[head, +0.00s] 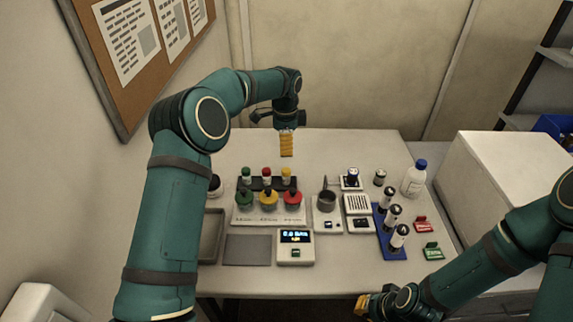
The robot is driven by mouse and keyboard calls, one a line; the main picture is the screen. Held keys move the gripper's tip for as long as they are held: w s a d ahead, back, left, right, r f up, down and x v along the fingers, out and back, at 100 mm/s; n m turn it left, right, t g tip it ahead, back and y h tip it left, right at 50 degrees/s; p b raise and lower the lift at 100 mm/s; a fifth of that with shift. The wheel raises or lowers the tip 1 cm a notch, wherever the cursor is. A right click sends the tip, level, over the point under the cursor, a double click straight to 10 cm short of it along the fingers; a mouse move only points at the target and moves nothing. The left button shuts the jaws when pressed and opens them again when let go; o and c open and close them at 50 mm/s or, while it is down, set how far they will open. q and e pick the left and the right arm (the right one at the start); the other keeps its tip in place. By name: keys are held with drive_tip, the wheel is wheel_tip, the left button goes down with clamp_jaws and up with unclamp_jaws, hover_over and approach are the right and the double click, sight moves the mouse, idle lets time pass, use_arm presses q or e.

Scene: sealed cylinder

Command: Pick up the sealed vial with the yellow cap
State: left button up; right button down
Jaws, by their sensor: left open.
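The vial with the yellow cap (286,175) stands upright at the right end of a dark rack (255,184). Vials with a green cap (246,174) and a red cap (266,175) stand to its left in the same rack. My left gripper (286,153) points down just behind and above the yellow-capped vial, apart from it. Its orange fingers are seen edge-on and overlap, with nothing seen between them. My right gripper (361,305) is low in the picture, in front of the table; its fingers are too small to read.
A panel with green, yellow and red knobs (268,198) sits directly in front of the rack. A scale with a display (296,247), a cup (326,199), a blue rack of tubes (388,235) and a blue-capped bottle (414,178) occupy the table. The back left of the table (240,148) is clear.

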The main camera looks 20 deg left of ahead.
sight(286, 170)
use_arm(q)
wheel_tip(286, 170, down, 7)
drive_tip(key=shift+s+f, duration=0.1)
drive_tip(key=shift+s, duration=0.05)
drive_tip(key=shift+d+f, duration=0.1)
drive_tip(key=shift+f, duration=3)
drive_tip(key=shift+c, duration=0.2)
clamp_jaws()
